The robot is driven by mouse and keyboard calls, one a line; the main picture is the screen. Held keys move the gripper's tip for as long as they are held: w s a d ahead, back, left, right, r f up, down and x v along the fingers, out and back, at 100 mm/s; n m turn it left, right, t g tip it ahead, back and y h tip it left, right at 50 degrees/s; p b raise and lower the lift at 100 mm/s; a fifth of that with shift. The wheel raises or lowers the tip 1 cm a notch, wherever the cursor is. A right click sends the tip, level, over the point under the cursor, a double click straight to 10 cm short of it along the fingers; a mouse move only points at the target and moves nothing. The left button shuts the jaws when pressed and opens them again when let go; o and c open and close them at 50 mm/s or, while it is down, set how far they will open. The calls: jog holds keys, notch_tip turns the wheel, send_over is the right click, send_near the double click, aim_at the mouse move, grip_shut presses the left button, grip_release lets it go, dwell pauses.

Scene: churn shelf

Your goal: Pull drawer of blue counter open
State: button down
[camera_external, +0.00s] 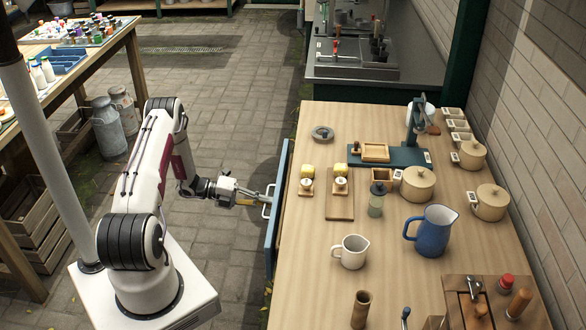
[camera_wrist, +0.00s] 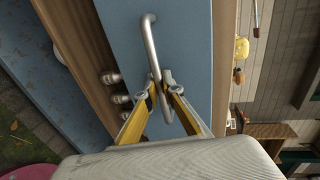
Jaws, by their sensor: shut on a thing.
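The blue counter's drawer front (camera_external: 273,238) is a blue panel on the left side of the wooden-topped counter (camera_external: 310,262). It stands slightly out from the tabletop's left edge. The drawer front (camera_wrist: 190,35) fills the middle of the wrist view. A pale metal bar handle (camera_external: 267,202) sticks out from it; the handle (camera_wrist: 150,45) also shows in the wrist view. My gripper (camera_external: 258,199) is at the handle, its fingertips (camera_wrist: 165,80) closed around the lower part of the bar. How far the drawer is out is hard to tell.
On the countertop stand a white mug (camera_external: 350,252), a blue pitcher (camera_external: 431,232), cream pots (camera_external: 418,184) and a wooden cylinder (camera_external: 361,308). Paved floor (camera_external: 225,255) lies clear between my base and the counter. A crate (camera_external: 30,215) and milk cans (camera_external: 108,128) stand at left.

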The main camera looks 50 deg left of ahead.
jog(key=f+v, duration=0.2)
jog(key=v, duration=0.8)
jog(key=f+v, duration=0.2)
jog(key=v, duration=0.8)
jog(key=shift+s+a, duration=0.4)
jog(key=shift+f, duration=0.1)
jog(key=c, duration=2.5)
grip_release()
jog(key=shift+v, duration=5.95)
jog(key=shift+f, duration=0.15)
